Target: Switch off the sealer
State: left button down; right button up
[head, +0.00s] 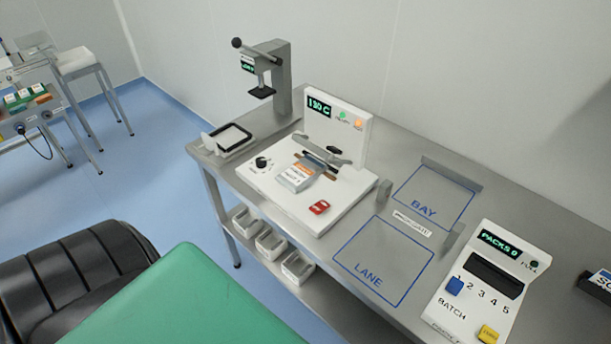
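The sealer (281,188) is a white machine on the steel bench in the head view. Its upright back panel has a green-lit display (319,106) reading what looks like 130 C. A green lamp (342,116) and an orange lamp (358,123) are beside the display. A red switch (320,207) is at the front right of its base, and a black knob (262,162) is at the left. A small pack with an orange and white label (297,177) lies in front of the dark sealing bar. Neither of my grippers is in view.
A grey press (281,83) and a black-framed tray (231,139) stand left of the sealer. Marked areas BAY (434,190) and LANE (391,258) lie empty at its right. A batch counter (490,282) reads PACKS 0. Several bins (270,243) sit below.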

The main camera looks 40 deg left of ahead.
aim_at(321, 205)
jog(key=u, duration=1.1)
